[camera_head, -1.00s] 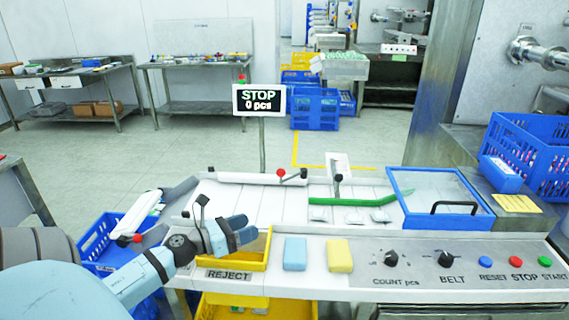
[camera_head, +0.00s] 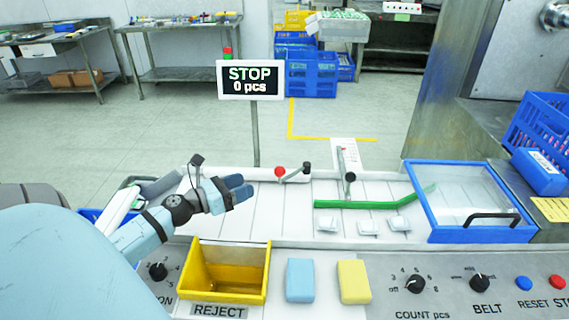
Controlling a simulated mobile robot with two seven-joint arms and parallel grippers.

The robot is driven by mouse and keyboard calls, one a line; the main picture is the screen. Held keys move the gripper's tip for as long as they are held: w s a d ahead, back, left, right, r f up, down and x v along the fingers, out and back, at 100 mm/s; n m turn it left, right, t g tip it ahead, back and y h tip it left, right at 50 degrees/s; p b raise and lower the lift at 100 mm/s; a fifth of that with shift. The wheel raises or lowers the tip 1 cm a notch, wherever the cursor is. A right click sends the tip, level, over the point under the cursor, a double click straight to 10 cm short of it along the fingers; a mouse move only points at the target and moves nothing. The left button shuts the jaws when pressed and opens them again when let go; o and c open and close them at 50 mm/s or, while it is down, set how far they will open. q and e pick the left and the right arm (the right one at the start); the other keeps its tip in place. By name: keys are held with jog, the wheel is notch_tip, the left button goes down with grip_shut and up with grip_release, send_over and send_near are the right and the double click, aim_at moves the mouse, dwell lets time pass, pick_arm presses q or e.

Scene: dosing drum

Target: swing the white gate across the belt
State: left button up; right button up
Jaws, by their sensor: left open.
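The white gate (camera_head: 262,174) is a low white bar along the far edge of the pale belt (camera_head: 270,215), roughly parallel to that edge. A red knob (camera_head: 280,171) stands near its right end. My left gripper (camera_head: 238,188) reaches in from the left over the belt's left end, its blue fingertips pointing right. It is open and empty, short of the red knob and apart from it; the arm hides the belt's left part. A green bar (camera_head: 370,204) with a black-knobbed post (camera_head: 349,178) lies across the belt farther right. My right gripper is not in view.
A yellow REJECT bin (camera_head: 188,285), a blue block (camera_head: 300,281) and a yellow block (camera_head: 354,282) are in front. Several white packets (camera_head: 368,228) lie by the green bar. A blue-framed clear cover (camera_head: 430,236) is at right. A STOP display (camera_head: 250,80) stands behind the belt.

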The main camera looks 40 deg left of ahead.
aim_at(284, 170)
pick_arm(q)
jog(key=p+x, duration=0.2)
jog(key=x, duration=1)
jog(key=shift+w+d, duration=0.15)
jog(key=shift+w, duration=0.2)
jog(key=shift+w+d, duration=0.1)
jog(key=shift+w, duration=0.2)
jog(key=shift+c, duration=0.2)
grip_shut()
